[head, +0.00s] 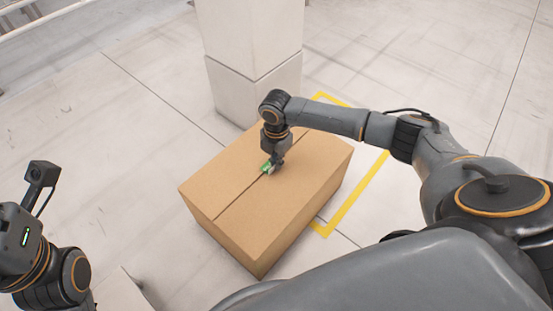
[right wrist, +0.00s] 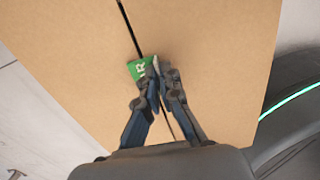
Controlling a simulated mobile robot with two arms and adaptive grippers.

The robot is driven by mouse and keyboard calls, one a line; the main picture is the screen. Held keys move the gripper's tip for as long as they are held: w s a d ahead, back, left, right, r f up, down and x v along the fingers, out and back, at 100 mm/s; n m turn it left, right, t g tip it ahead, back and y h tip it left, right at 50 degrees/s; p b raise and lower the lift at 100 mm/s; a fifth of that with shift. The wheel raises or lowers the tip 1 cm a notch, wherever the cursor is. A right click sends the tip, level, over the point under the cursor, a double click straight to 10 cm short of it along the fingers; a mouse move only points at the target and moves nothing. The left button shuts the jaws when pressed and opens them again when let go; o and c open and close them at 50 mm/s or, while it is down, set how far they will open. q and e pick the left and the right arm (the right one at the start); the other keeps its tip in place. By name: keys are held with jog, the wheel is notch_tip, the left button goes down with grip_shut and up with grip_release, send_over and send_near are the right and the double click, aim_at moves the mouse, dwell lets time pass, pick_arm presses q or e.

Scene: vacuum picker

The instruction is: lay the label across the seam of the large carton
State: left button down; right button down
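The large carton (head: 237,199) is a closed brown box on the floor, with a dark seam running along its top; its top fills much of the right wrist view (right wrist: 215,35). The label (head: 265,167) is small and green with white marks. It lies at the seam near the middle of the top, and in the right wrist view the label (right wrist: 139,69) covers part of the seam. My right gripper (head: 272,169) points down at it, fingertips (right wrist: 157,66) close together at the label's edge. I cannot tell whether the label touches the carton. My left gripper's fingers are out of view.
A pale square pillar (head: 250,50) stands just behind the carton. Yellow tape (head: 352,200) marks the floor to the carton's right. The floor to the left of the carton is mostly clear.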

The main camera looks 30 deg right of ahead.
dwell(0.4)
jog(key=shift+f, duration=0.1)
dwell(0.4)
jog(key=c, duration=1.4)
grip_release()
jog(key=shift+c, duration=0.2)
jog(key=o, duration=0.7)
